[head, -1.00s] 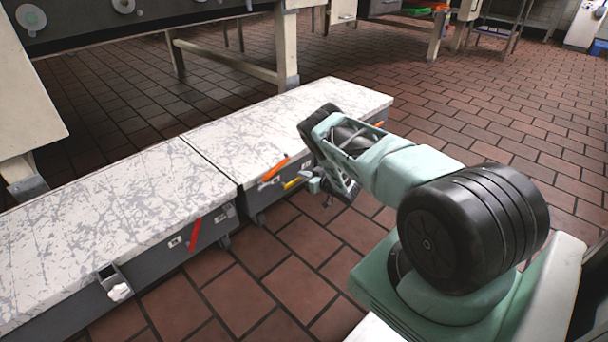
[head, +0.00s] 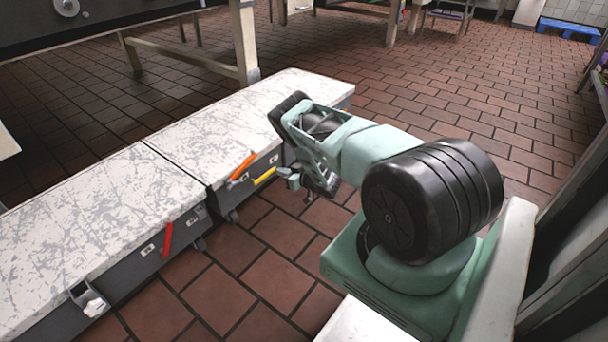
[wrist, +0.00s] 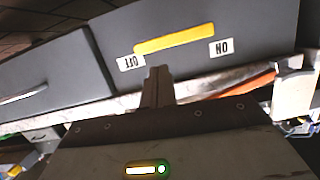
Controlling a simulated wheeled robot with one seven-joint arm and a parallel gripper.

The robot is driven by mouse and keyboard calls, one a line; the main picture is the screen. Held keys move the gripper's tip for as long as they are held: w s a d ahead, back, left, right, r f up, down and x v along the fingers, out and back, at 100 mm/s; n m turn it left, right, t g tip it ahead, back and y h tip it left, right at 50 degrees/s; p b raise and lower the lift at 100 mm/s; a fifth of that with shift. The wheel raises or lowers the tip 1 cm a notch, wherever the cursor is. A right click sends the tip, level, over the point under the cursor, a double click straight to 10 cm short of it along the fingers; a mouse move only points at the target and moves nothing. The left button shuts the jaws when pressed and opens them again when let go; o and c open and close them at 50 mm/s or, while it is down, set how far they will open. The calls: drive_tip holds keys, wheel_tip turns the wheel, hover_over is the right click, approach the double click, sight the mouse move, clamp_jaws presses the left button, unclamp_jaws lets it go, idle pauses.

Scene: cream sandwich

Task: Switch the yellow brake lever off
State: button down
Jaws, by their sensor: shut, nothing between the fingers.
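The yellow brake lever (head: 264,176) is on the dark side face of the far cart, to the right of an orange lever. In the wrist view the yellow lever (wrist: 174,38) lies nearly level, with an upside-down OFF label (wrist: 131,63) below its left end and an upside-down ON label (wrist: 221,47) below its right end. My gripper (wrist: 158,72) is shut and empty, its fingertips just below the lever in that picture; I cannot tell whether they touch it. In the head view my gripper (head: 293,182) is right of the lever, apart from it, partly hidden by my wrist.
The orange lever (head: 243,166) stands up beside the yellow one. A red lever (head: 167,239) is on the near cart (head: 80,235). The far cart's pale top (head: 245,115) is bare. Open brick floor (head: 430,105) lies behind my arm. A dark upright structure (head: 570,255) stands at the right.

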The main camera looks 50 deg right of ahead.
drive_tip(key=p+v, duration=0.4)
drive_tip(key=v, duration=0.8)
drive_tip(key=shift+s, duration=0.3)
drive_tip(key=shift+r, duration=0.1)
